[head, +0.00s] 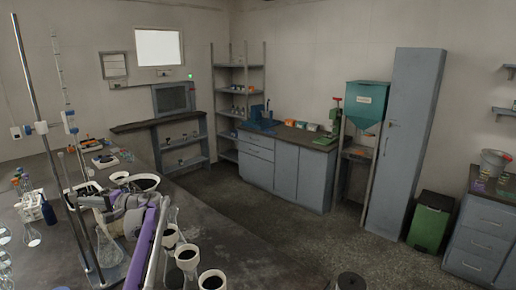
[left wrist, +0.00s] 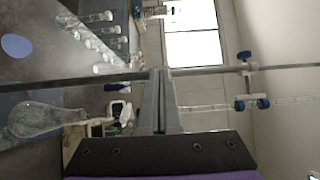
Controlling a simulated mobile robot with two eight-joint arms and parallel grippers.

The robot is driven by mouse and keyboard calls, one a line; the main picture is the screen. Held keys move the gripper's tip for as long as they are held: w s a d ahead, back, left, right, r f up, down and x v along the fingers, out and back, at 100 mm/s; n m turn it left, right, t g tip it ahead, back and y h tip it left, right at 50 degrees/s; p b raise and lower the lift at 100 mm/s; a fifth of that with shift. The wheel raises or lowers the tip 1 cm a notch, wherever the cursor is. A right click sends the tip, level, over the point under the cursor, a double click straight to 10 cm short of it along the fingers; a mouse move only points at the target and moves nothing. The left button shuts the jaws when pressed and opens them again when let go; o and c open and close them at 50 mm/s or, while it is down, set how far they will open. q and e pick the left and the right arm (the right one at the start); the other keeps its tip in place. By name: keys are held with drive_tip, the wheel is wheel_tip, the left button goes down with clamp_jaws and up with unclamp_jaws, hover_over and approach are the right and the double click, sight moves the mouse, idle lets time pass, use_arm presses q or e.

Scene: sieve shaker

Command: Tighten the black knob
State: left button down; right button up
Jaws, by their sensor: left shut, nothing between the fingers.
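I cannot make out a black knob in either view. My left gripper (head: 76,197) is at the left of the head view, over the dark bench beside a tall metal stand rod (head: 40,115). In the left wrist view its two fingers (left wrist: 160,74) are together with nothing between them. The rod (left wrist: 215,71) crosses the picture at the fingertips; I cannot tell whether they touch it. A clamp with blue knobs (left wrist: 246,68) is on the rod, well away from the fingers. My right gripper is not in view.
The bench (head: 215,240) carries glass flasks (head: 108,246), several white-rimmed dark funnels (head: 187,257) and a white tube rack (head: 30,207) close around my left arm. Cabinets (head: 290,175) and a green bin (head: 430,222) stand across the room.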

use_arm(q)
drive_tip(key=shift+r, duration=0.2)
drive_tip(key=shift+f, duration=0.1)
drive_tip(key=d, duration=0.6)
drive_tip(key=shift+w+p, duration=0.35)
drive_tip(key=shift+w, duration=0.1)
drive_tip(key=shift+s+d, duration=0.1)
drive_tip(key=shift+s, duration=0.05)
